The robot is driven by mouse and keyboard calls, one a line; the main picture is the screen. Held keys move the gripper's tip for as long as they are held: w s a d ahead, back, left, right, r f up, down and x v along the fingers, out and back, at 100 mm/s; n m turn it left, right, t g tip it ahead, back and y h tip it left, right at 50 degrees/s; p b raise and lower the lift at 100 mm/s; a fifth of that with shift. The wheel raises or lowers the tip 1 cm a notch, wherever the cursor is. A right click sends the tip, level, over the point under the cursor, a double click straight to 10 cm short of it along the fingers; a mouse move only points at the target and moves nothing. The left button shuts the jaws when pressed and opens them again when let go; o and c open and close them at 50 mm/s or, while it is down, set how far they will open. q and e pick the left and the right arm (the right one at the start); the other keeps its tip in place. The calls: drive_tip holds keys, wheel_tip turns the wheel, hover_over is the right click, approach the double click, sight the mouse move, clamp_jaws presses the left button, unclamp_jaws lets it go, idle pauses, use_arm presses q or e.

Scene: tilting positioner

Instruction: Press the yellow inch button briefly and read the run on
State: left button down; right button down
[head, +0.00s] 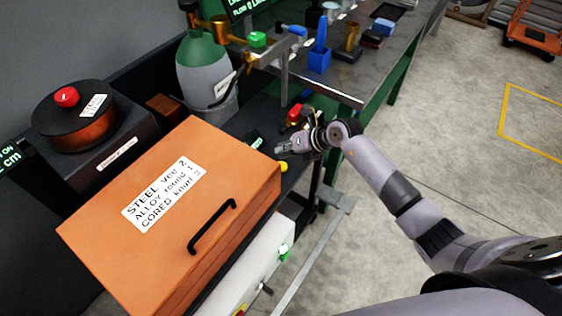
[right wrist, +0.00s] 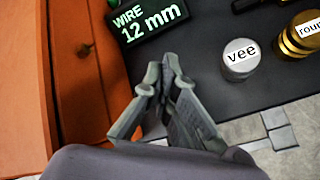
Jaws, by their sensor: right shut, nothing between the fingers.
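A small yellow button (head: 283,167) shows beside the right side of the orange box, just below my right fingertips in the head view. I cannot make it out in the right wrist view. My right gripper (head: 279,150) is shut and empty, its fingers pointing left; a gap to the button cannot be judged. The fingers also show in the right wrist view (right wrist: 165,78), below a display reading "WIRE 12 mm" (right wrist: 150,28). A display at the left edge (head: 10,158) reads "ON" and "cm"; the rest is cut off. My left gripper is not in view.
The orange box (head: 240,170) with a black handle fills the near left. Rolls marked "vee" (right wrist: 240,62) and "round" (right wrist: 298,38) stand right of my fingers in the wrist view. A red-topped fitting (head: 294,114) is close behind the gripper. Open floor lies right.

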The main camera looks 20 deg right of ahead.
wheel_tip(320, 180, up, 3)
drive_tip(key=shift+f+p, duration=0.1)
drive_tip(key=shift+p, duration=0.85)
drive_tip(key=shift+f, duration=0.1)
